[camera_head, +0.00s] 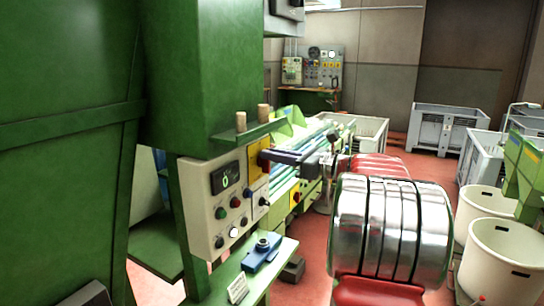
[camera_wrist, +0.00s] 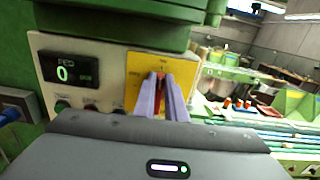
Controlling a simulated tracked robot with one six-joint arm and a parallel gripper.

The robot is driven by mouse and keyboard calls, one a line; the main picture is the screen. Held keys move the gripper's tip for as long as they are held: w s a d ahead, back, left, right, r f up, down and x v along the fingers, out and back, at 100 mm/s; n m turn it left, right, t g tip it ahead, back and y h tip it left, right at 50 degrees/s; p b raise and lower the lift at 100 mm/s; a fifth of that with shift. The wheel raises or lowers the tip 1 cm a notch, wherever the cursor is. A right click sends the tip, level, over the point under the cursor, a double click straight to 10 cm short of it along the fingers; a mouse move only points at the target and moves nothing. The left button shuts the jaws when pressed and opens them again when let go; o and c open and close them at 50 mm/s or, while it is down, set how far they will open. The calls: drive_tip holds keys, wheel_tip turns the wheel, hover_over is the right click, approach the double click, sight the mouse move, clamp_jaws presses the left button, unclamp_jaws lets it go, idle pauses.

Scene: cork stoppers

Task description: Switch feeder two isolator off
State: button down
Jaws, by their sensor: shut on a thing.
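A yellow plate (camera_head: 256,180) sits at the right end of a cream control box, and it also shows in the wrist view (camera_wrist: 134,68). A red rotary handle (camera_wrist: 160,78) is on the plate, mostly hidden between my fingers. My gripper (camera_head: 264,157) reaches in from the right, and its two pale fingers (camera_wrist: 163,92) are shut on the red handle. The handle's exact angle is hard to tell. The plate's small lettering is too small to read.
The control box (camera_head: 205,190) carries a display showing 0 (camera_head: 225,178) and several buttons. Two corks (camera_head: 241,121) stand on the green ledge above. A blue device (camera_head: 262,252) is on the bench below. White bins (camera_head: 505,250) and grey crates (camera_head: 448,128) stand at right.

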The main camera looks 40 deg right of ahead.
drive_tip(key=shift+a, duration=0.1)
drive_tip(key=n, duration=0.2)
drive_tip(key=a+n, duration=0.1)
drive_tip(key=n, duration=0.1)
drive_tip(key=shift+s+f, duration=0.1)
drive_tip(key=shift+s, duration=0.1)
drive_tip(key=n, duration=0.5)
drive_tip(key=shift+s+a+f, duration=0.1)
drive_tip(key=shift+a+f, duration=0.25)
drive_tip(key=n, duration=0.3)
drive_tip(key=f+n, duration=0.1)
drive_tip(key=shift+s+a, duration=0.1)
drive_tip(key=shift+a, duration=0.2)
drive_tip(key=shift+a+f+n, duration=0.1)
drive_tip(key=shift+f+n, duration=0.2)
drive_tip(key=shift+n, duration=0.9)
drive_tip(key=shift+a+f+n, duration=0.1)
drive_tip(key=shift+f+n, duration=0.2)
drive_tip(key=shift+n, duration=0.9)
drive_tip(key=c, duration=2.2)
unclamp_jaws()
drive_tip(key=shift+s, duration=0.1)
drive_tip(key=o, duration=0.4)
drive_tip(key=shift+d+r, duration=0.1)
drive_tip(key=shift+d, duration=0.05)
